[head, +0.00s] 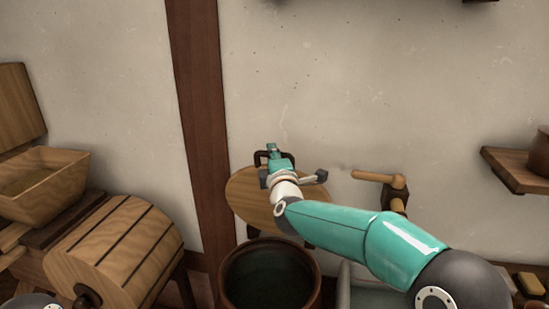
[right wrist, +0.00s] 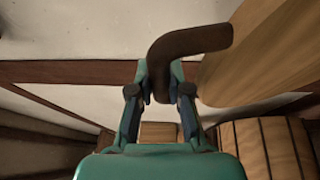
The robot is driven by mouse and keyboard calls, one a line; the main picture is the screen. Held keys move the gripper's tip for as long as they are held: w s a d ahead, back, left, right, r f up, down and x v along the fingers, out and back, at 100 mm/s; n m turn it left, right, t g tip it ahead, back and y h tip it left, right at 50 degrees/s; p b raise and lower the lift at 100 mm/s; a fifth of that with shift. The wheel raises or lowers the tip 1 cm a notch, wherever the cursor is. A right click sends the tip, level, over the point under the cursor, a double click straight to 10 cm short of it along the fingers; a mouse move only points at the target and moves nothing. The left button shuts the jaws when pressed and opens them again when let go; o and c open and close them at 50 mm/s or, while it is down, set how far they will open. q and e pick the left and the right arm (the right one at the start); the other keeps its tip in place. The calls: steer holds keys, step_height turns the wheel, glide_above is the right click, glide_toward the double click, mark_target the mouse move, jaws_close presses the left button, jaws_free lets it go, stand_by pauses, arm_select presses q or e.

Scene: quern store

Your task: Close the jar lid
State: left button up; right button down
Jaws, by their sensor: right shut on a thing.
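The jar (head: 313,292) is a dark brown round pot at the bottom middle of the head view. Its mouth is open and its inside is dark. The lid (head: 243,198) is a round wooden disc raised behind the jar, off its mouth; it also shows at the right of the right wrist view (right wrist: 262,50). A dark curved handle (right wrist: 192,42) stands out from the lid's edge. My right gripper (head: 272,157) is shut on this handle, with a finger on each side of it in the wrist view (right wrist: 162,95). My left gripper is out of view.
A slatted wooden drum (head: 115,250) and a wooden hopper box (head: 45,185) stand at the left. A wooden crank handle (head: 378,178) is right of the lid, near my right arm. A shelf (head: 515,170) juts from the wall at right. The wall is close behind.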

steer(key=s+a+f+n+t+y+b, duration=0.1)
steer(key=s+a+f+n+t+b, duration=0.1)
steer(key=s+f+b, duration=0.3)
steer(key=s+a+f+n+t+y+b, duration=0.1)
steer(key=s+a+f+t+b, duration=0.2)
steer(key=s+f+b, duration=0.3)
steer(key=s+b, duration=0.5)
steer(key=b, duration=0.8)
steer(key=shift+s+a+f+n+b, duration=0.15)
steer(key=shift+f+n+b, duration=0.05)
steer(key=shift+n+b, duration=0.2)
